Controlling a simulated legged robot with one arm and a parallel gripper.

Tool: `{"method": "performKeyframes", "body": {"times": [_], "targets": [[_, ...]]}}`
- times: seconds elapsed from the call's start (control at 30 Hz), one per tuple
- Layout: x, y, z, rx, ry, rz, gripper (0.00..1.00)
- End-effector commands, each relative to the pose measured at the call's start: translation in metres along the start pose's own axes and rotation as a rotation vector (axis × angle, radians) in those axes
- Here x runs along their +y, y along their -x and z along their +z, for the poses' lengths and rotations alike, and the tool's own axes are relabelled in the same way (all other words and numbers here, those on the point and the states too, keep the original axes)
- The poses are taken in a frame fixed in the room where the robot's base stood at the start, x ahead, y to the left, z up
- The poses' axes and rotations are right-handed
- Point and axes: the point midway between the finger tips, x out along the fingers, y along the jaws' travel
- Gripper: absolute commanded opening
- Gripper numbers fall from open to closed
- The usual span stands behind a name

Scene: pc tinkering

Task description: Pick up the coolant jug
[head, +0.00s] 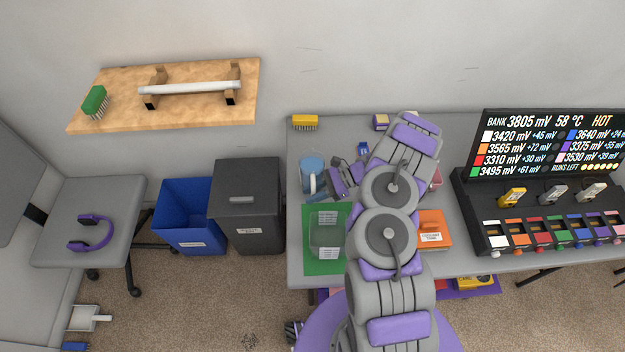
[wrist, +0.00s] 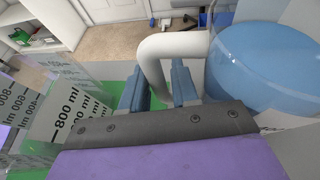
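The coolant jug, light blue with a white handle, stands on the grey table (head: 312,168). It also fills the right of the wrist view (wrist: 262,72), where its white handle (wrist: 168,48) arches to the left. My gripper (head: 330,184) is at the jug's handle side. In the wrist view its two blue fingers (wrist: 160,88) are apart, with the lower part of the handle between them. A gap shows between the right finger and the handle; contact on the left cannot be told.
A clear measuring container (head: 327,238) with an 800 ml mark stands on a green mat (head: 318,267) near the jug. An orange box (head: 432,228) lies right of my arm. A yellow brush (head: 305,121) lies at the table's back edge. Bins (head: 247,212) stand to the left.

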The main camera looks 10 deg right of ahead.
Motion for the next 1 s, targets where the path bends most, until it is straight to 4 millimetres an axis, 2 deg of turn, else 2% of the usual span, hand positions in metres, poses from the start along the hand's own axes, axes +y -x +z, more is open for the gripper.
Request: {"method": "performKeyframes", "body": {"times": [0.13, 0.43, 1.0], "targets": [[-0.0001, 0.0014, -0.0002, 0.000, 0.000, -0.001, 0.29], [-0.0001, 0.0017, -0.0006, 0.000, -0.001, -0.001, 0.01], [-0.0003, 0.0030, 0.0022, 0.000, 0.000, -0.002, 0.00]]}}
